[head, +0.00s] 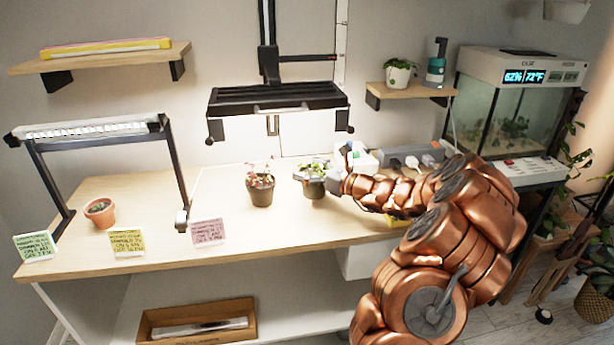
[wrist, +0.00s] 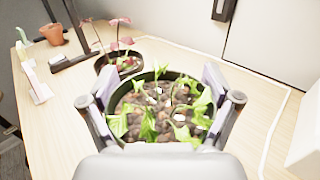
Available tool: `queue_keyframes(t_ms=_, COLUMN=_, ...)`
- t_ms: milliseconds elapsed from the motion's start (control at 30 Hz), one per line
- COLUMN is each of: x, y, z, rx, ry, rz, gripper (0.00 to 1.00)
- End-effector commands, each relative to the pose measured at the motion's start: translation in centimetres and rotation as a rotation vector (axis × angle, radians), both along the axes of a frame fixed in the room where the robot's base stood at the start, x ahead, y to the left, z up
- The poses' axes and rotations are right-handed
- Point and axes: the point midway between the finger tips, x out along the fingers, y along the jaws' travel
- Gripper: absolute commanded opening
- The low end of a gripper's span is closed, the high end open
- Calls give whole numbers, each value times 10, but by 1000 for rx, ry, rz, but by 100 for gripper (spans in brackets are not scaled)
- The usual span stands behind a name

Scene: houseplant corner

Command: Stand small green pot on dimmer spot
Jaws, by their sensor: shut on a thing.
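The small green pot (wrist: 128,92) has a dark green rim, brown pebbly soil and light green leaves. In the wrist view it sits between the two fingers of my gripper (wrist: 160,85), which is shut on it. In the head view the pot (head: 314,187) is at the right of the wooden table, with my gripper (head: 337,182) at its right side. I cannot tell whether its base touches the table. A black hanging lamp (head: 278,98) is above the table's back, and a lamp on a stand (head: 88,130) is at the left. Which spot is dimmer is unclear.
A dark pot with a reddish plant (head: 260,188) stands close left of the held pot. A terracotta pot (head: 100,211) stands under the left lamp. Green (head: 35,246), yellow (head: 127,243) and pink (head: 208,232) cards line the front edge. The table between the terracotta and dark pots is mostly clear.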

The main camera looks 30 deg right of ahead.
Motion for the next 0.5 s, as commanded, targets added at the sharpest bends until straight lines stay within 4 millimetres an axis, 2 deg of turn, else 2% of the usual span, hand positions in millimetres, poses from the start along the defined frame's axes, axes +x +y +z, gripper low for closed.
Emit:
queue_keyframes(t_ms=333, x=18, y=-7, z=-2, rx=-1, ry=2, rz=1, gripper=46)
queue_keyframes(t_ms=500, x=17, y=-8, z=-25, rx=3, ry=4, rz=-1, gripper=46)
